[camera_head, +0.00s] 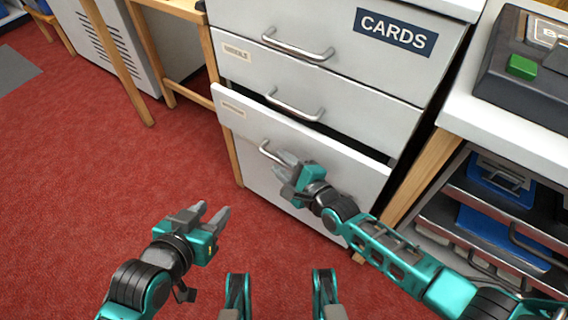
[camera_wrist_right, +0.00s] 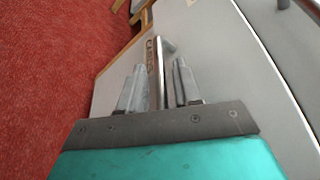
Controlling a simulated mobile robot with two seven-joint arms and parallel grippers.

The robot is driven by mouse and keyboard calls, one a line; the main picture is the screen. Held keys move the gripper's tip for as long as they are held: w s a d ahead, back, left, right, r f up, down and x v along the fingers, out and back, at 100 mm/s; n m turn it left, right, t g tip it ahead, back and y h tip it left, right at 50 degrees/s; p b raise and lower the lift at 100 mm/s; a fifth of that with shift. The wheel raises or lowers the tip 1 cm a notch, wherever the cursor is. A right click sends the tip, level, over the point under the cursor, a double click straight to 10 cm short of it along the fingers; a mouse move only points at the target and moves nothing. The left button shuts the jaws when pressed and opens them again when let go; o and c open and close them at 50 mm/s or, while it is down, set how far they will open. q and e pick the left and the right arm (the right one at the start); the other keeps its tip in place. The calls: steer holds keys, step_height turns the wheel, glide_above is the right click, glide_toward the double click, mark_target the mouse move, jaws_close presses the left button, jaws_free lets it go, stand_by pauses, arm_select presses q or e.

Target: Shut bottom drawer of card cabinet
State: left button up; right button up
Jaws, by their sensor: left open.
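The card cabinet is white, with a dark "CARDS" sign (camera_head: 396,32) on its upper front. Its bottom drawer (camera_head: 335,172) stands out a little from the body, with a dark gap along its top edge. The drawer's metal handle (camera_head: 268,151) is partly hidden by my right gripper (camera_head: 283,166). In the right wrist view the handle (camera_wrist_right: 160,68) runs between the two fingers of the right gripper (camera_wrist_right: 160,85); whether they press on it is unclear. My left gripper (camera_head: 210,217) is open and empty, over the floor left of the drawer.
The middle drawer (camera_head: 340,93) and the top drawer (camera_head: 290,50) are above. To the right, a white-topped bench (camera_head: 490,125) carries a dark device with a green button (camera_head: 521,67); trays (camera_head: 500,210) sit below it. Red carpet (camera_head: 90,180) is free at the left.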

arm_select(q)
steer(key=shift+f, duration=0.15)
arm_select(e)
jaws_close()
arm_select(q)
steer(key=shift+a, duration=0.1)
steer(key=shift+w, duration=0.1)
